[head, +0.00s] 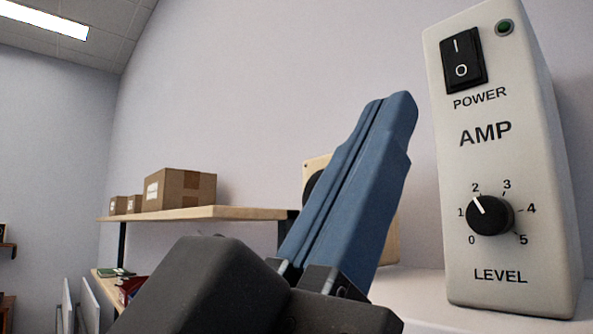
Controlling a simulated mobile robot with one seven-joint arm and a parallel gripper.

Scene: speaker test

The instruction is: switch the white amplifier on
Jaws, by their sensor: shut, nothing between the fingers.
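The white amplifier (510,250) stands upright at the right of the head view, marked AMP. Its black POWER rocker switch (464,60) is near the top, with I above O; I cannot tell which half is pressed in. The small green lamp (504,27) beside it looks dark. The black LEVEL knob (490,215) is lower down, its white line pointing near 2. My gripper (396,104) has blue fingers, shut together and empty, tilted up to the right. The tips are left of the amplifier, a little lower than the switch in the picture, and appear apart from it.
A wooden speaker (312,168) is partly hidden behind my fingers. The amplifier stands on a pale surface (420,298). A wooden shelf (215,213) at the left holds cardboard boxes (180,190). Bare wall shows between my fingertips and the switch.

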